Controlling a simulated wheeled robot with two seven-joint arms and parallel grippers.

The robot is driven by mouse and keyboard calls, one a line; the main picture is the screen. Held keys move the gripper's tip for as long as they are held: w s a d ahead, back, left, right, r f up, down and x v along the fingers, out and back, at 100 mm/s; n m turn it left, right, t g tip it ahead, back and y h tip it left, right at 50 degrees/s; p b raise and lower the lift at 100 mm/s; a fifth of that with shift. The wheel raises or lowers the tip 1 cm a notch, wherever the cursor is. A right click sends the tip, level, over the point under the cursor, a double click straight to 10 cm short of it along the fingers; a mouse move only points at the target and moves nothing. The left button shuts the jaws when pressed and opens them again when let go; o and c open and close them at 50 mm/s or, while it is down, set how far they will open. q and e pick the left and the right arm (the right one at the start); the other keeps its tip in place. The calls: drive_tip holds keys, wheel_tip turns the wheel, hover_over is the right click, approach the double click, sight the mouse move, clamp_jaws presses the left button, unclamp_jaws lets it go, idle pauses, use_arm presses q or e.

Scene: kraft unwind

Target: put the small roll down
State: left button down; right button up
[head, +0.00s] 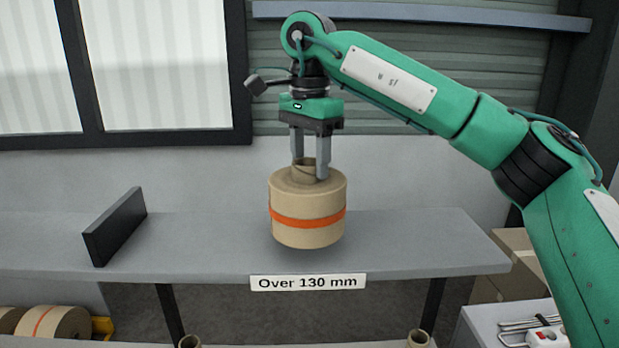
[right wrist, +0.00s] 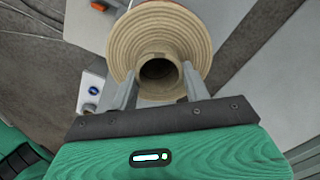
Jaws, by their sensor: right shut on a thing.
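A tan kraft paper roll (head: 307,208) with an orange band hangs upright from my right gripper (head: 309,172). The right gripper's two fingers are shut on the roll's raised core at the top. The roll is in front of or just over the grey shelf (head: 410,248) with the label "Over 130 mm" (head: 308,282); I cannot tell if its base touches the shelf. In the right wrist view the roll (right wrist: 195,30) shows from above, with its hollow core between the fingers (right wrist: 157,90). My left gripper is not in view.
A black upright divider (head: 115,227) stands on the shelf at the left. More rolls (head: 55,322) lie at the lower left.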

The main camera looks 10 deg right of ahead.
sight(310, 180)
drive_tip(key=shift+f+p, duration=0.6)
drive_tip(key=shift+f, duration=1.5)
drive_tip(key=o, duration=1.1)
drive_tip(key=shift+s, duration=0.1)
